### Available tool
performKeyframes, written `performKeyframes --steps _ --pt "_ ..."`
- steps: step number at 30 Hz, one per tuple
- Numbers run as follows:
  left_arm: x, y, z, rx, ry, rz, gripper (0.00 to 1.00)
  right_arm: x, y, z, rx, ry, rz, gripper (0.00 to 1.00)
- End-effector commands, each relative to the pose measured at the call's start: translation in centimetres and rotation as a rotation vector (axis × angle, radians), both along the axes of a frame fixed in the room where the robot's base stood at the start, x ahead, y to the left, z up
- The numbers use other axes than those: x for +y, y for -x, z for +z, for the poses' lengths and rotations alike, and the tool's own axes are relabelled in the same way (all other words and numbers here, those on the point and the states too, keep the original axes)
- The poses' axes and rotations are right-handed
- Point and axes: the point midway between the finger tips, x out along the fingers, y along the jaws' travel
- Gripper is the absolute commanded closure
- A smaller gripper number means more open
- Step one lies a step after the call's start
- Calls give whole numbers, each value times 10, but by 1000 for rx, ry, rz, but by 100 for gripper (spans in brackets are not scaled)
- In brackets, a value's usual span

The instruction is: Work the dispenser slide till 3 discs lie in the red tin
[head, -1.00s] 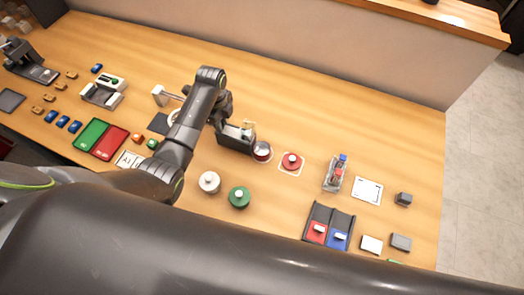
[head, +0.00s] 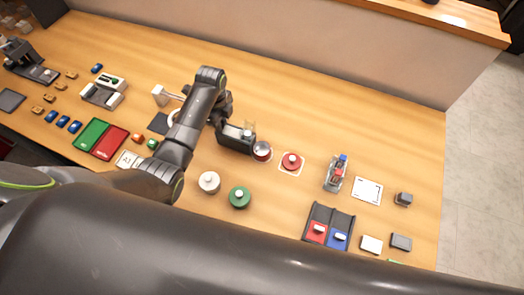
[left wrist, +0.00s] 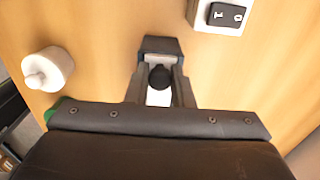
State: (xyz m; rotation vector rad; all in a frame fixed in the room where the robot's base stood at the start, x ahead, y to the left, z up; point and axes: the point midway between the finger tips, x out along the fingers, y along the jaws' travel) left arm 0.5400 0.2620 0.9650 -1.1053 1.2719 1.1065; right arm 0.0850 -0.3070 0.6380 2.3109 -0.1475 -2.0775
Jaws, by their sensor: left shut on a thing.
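My left gripper (head: 246,142) is low over the middle of the table. In the left wrist view its fingers (left wrist: 160,82) are shut on a small black knob (left wrist: 160,77), with a pale part below it. I take the knob to be on the dispenser slide; the gripper hides most of the dispenser. A clear upright part (head: 249,129) shows just behind the gripper. The red tin (head: 291,161) with a pale knob stands right of that, on a marked square. Its inside cannot be seen. My right gripper is not visible.
A white tin (head: 209,182) and a green tin (head: 239,197) stand in front of the gripper. A switch box (left wrist: 222,15) is near the fingers.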

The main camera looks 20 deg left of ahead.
Motion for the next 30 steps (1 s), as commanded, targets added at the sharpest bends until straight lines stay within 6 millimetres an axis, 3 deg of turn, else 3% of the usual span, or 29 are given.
performKeyframes --steps 5,24,30 --pt "0 0 0 -2 -5 1 92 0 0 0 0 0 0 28" --pt "-40 5 0 -1 1 0 92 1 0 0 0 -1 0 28" --pt "-43 6 0 -1 -1 0 92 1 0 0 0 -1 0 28"
